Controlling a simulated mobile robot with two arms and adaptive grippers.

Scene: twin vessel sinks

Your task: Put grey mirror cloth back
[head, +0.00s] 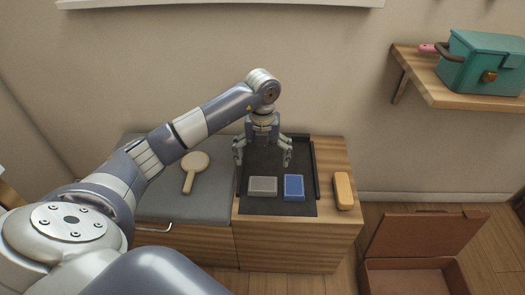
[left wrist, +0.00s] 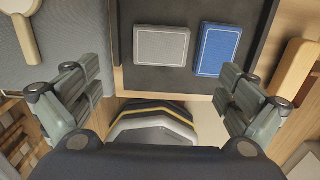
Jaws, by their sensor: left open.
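The grey mirror cloth (head: 262,186) looks like a flat grey rectangle with a pale border line. It lies in the black tray (head: 275,209) on the wooden cabinet top, and also shows in the left wrist view (left wrist: 161,45). A blue rectangle (head: 294,187) of like shape lies just right of it, with a small gap. My left gripper (head: 263,160) is open and empty, pointing down above the tray, behind the cloth in the head view. In the left wrist view its fingers (left wrist: 162,92) are spread wide. My right gripper is not in view.
A cream hand mirror or paddle (head: 195,166) lies on the grey cushion (head: 215,205) to the left. A tan brush-like block (head: 343,190) lies right of the tray. An open brown box (head: 415,275) stands on the floor. A teal case (head: 483,62) sits on the wall shelf (head: 440,97).

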